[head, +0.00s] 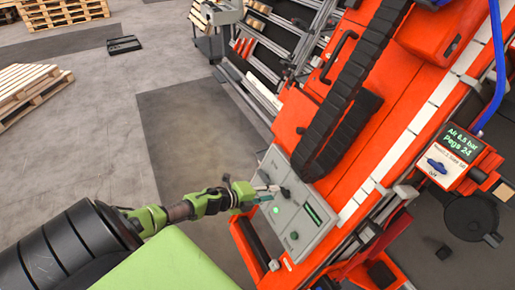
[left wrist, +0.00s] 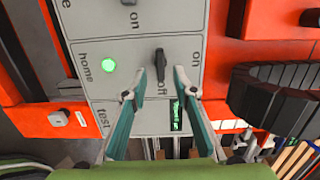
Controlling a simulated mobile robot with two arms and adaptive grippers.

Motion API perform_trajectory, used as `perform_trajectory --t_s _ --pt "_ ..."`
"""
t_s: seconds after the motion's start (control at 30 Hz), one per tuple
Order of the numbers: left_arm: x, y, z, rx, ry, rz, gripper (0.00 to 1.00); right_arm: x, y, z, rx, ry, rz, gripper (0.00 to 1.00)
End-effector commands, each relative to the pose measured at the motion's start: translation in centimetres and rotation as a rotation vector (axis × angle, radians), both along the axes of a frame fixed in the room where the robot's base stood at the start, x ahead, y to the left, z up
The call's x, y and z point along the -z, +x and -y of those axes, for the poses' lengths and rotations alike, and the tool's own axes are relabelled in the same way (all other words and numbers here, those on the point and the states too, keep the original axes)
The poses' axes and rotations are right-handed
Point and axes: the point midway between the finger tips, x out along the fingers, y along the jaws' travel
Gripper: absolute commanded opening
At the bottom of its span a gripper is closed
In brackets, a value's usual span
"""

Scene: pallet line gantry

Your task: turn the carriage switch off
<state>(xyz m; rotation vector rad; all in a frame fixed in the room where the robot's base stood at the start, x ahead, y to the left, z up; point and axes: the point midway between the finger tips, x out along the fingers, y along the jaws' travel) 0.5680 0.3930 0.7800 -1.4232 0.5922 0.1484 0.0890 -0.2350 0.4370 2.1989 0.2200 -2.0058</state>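The grey control panel (head: 296,207) sits on the orange machine. Its black switch knob (left wrist: 160,63) shows in the left wrist view, with "on" printed to its right and "off" below. The knob's bar runs up and down in that view, in line with "off". The knob also shows in the head view (head: 285,191). My left gripper (left wrist: 160,76) is open, one fingertip on each side of the knob's lower end, with gaps. It reaches the panel from the left in the head view (head: 265,191). The word "carriage" is not readable. My right gripper is not in view.
A lit green button (left wrist: 109,65) lies left of the knob, near "home". A small display (head: 313,215) is on the panel. A box with a blue knob (head: 437,166) marked "OFF" stands at the right. A black cable chain (head: 345,100) runs above the panel.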

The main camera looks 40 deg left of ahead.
Motion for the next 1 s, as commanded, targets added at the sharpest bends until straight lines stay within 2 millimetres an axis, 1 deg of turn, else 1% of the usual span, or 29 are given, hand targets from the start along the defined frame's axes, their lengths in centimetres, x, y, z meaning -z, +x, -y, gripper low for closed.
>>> perform_trajectory --t_s 0.03,0.2,0.4,0.6,1.0 --pt "-0.3 -1.0 -0.3 0.0 0.002 -0.004 0.26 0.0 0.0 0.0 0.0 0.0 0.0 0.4" --pt "-1.6 -3.3 -1.0 0.0 0.001 -0.004 0.26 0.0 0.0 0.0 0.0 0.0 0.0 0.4" --pt "-2.6 -4.9 -1.5 -0.001 0.0 -0.002 0.26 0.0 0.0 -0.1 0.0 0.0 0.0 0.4" --pt "-3.0 -5.5 -1.7 -0.003 -0.001 0.0 0.26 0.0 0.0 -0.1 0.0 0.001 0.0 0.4" --pt "-3.0 -5.6 -1.7 -0.003 -0.001 0.0 0.26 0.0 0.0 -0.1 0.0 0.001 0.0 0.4"
